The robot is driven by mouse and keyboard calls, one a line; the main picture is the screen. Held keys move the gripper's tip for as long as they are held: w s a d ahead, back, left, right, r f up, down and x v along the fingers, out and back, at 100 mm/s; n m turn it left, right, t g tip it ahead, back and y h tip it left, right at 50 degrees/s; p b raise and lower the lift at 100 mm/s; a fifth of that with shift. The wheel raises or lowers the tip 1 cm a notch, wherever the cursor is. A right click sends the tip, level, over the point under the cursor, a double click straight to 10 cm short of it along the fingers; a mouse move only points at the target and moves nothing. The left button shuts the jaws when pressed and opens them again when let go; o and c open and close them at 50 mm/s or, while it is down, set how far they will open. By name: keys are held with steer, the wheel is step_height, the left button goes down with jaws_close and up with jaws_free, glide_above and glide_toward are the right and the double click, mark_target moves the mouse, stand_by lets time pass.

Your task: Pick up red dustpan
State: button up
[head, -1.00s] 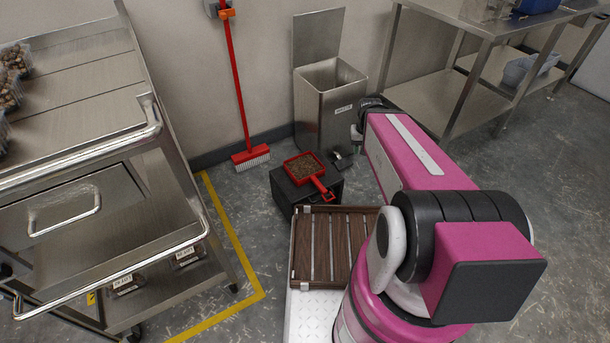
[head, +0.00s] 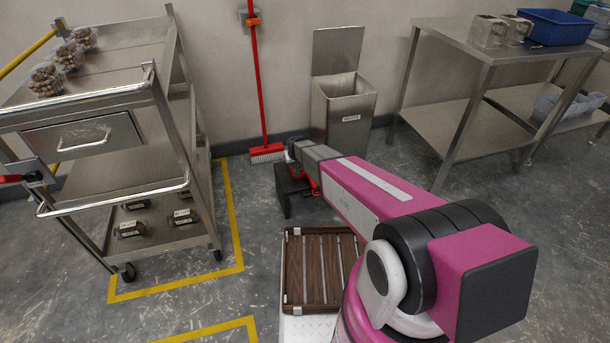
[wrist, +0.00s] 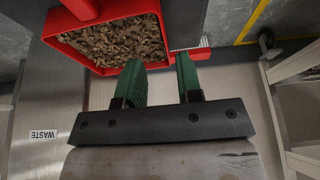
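The red dustpan (wrist: 62,22) holds brown debris and fills the upper left of the wrist view, with its handle running off the top edge. In the head view, only small red parts (head: 314,186) show beside my arm; the rest is hidden. My gripper (wrist: 160,66) has two green fingers set apart, with nothing seen held between them. The left finger overlaps the dustpan's edge in the picture. I cannot tell whether they touch. The dark box (head: 284,188) under the dustpan is partly covered by my arm in the head view.
A red broom (head: 260,95) leans on the wall. A steel waste bin (head: 345,110) stands behind my arm. A steel cart (head: 110,160) is at left and a steel table (head: 470,45) at right. A brown slatted tray (head: 320,268) lies in front. Floor at left front is clear.

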steer(key=x, duration=0.9)
steer(key=shift+w+a+f, duration=0.15)
steer(key=shift+a+f, duration=0.1)
steer(key=shift+a, duration=0.05)
jaws_close()
